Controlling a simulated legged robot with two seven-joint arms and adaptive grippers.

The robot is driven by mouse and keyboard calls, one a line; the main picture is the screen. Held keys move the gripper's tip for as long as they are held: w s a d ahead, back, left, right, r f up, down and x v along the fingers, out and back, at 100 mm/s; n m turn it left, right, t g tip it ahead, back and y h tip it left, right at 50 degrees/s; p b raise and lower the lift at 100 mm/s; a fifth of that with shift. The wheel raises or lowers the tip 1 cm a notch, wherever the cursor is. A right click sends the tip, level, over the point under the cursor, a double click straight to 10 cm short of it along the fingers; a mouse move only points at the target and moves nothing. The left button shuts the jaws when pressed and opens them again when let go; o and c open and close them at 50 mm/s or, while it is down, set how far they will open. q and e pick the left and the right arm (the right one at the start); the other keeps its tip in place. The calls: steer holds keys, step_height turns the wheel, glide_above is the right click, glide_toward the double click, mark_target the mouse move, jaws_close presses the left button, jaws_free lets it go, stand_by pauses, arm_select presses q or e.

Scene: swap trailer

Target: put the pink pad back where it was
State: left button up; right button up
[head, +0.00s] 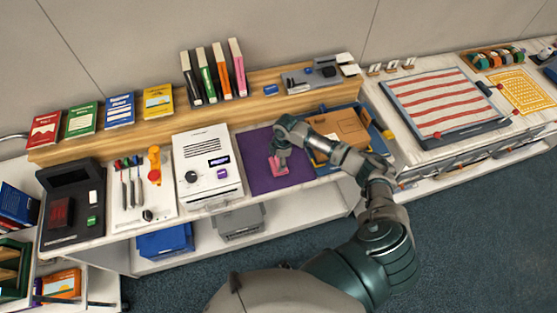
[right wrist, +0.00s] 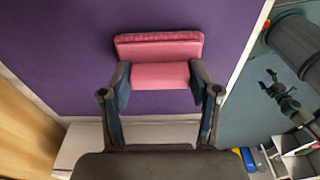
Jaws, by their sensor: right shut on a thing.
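The pink pad (head: 279,168) is at the purple mat (head: 258,150) on the long white counter. In the right wrist view the pink pad (right wrist: 160,60) lies between the two fingers of my right gripper (right wrist: 160,82), which is shut on it. The purple mat fills much of that view behind the pad (right wrist: 60,60). My right gripper (head: 281,160) points down over the mat in the head view. I cannot tell whether the pad touches the mat. My left gripper is not in view.
A white device with a dial (head: 207,165) stands left of the mat. A brown folder (head: 340,128) on a blue tray lies to its right. Books (head: 213,72) stand on the wooden shelf behind. Bare mat lies around the pad.

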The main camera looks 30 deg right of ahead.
steer(key=shift+d, duration=0.2)
steer(key=o, duration=1.4)
steer(key=shift+d+f, duration=0.1)
steer(key=shift+d, duration=0.1)
steer(key=shift+c, duration=0.2)
steer(key=shift+a, duration=0.2)
steer(key=shift+r, duration=0.55)
step_height(320, 180, up, 11)
steer(key=d, duration=0.1)
steer(key=shift+d, duration=0.2)
steer(key=shift+s, duration=0.1)
